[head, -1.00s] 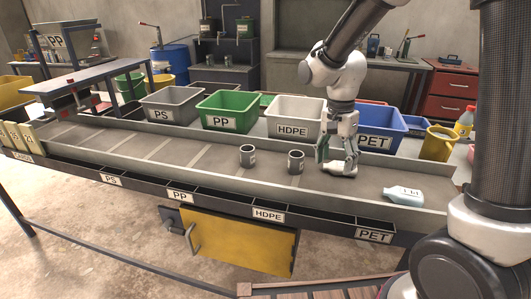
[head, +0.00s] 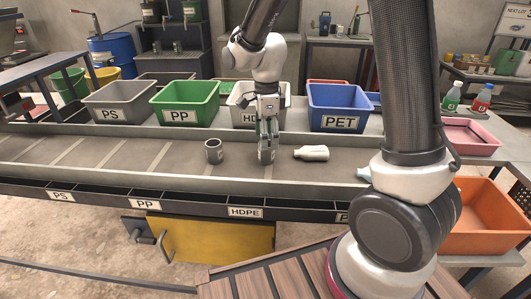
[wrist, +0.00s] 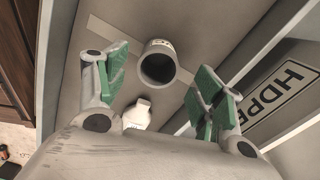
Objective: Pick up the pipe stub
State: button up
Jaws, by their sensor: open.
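Two short grey hollow pipe stubs stand upright on the sorting belt. The left one (head: 213,151) stands clear, with a pale label. The right one (head: 266,158) is under my gripper (head: 267,132), which points down at it from above and hides part of it. In the wrist view this pipe stub (wrist: 158,62) shows its dark open top between the spread green fingers of my gripper (wrist: 158,72), nearer their tip end. I see gaps on both sides, and the gripper holds nothing. Whether the fingertips are below its rim is unclear.
A white bottle (head: 312,153) lies just right of the pipe stub; it also shows in the wrist view (wrist: 137,114), partly hidden by the gripper. Behind the belt stand the HDPE bin (head: 240,97) and the blue PET bin (head: 338,122). Labelled troughs (head: 180,199) line the front.

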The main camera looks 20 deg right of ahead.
aim_at(268, 151)
notch_tip(268, 151, down, 6)
jog(key=shift+s+d+r, duration=0.15)
jog(key=shift+r, duration=0.05)
jog(key=c, duration=1)
